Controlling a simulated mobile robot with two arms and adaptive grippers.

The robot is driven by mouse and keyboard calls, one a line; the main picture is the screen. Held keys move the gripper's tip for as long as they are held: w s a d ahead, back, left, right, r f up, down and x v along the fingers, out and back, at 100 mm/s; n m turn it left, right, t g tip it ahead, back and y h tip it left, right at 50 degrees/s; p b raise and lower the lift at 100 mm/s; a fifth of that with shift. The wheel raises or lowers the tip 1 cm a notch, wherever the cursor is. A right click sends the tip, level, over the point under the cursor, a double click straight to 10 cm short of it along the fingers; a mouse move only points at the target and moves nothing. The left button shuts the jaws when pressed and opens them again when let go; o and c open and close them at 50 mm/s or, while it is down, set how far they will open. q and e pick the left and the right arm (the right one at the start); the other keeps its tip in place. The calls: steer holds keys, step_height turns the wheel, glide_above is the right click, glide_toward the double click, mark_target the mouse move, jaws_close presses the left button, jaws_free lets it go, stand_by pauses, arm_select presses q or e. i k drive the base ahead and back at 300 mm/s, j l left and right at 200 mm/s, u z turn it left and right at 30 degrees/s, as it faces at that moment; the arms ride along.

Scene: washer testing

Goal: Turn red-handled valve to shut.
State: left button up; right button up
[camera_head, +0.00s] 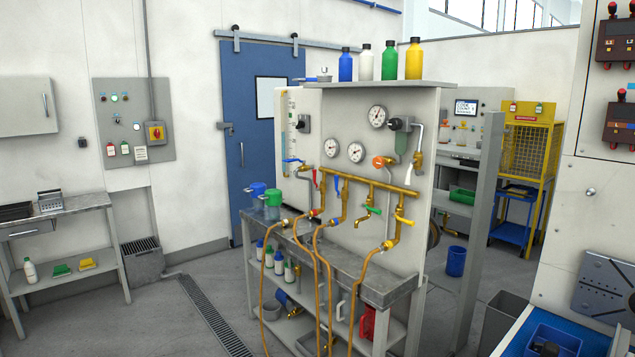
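A brass pipe manifold (365,183) with several coloured valve handles is mounted on the pale upright panel in the middle. A small red handle (315,178) stands roughly upright at the manifold's left end, beside a brass pipe. A blue handle (336,184) is just right of it. A green handle (373,210) and a yellow handle (404,220) sit on the outlets further right. An orange round knob (378,162) is above the manifold. The red handle is too small to tell whether its valve is open or shut. Neither of my grippers is in view.
Orange hoses (318,270) hang from the outlets in front of the metal bench (375,290). Bottles (388,60) stand on the panel's top shelf. A grey post (478,230) rises at the right. Open floor (170,315) lies to the left.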

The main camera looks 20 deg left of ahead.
mark_target(315, 172)
steer(key=i+j+z, duration=0.1)
steer(key=i+j, duration=0.15)
steer(key=i+j+z, duration=0.1)
steer(key=j, duration=0.3)
steer(key=i+j+z, duration=0.1)
steer(key=i+j, duration=0.4)
steer(key=j, duration=0.2)
steer(key=z, duration=0.05)
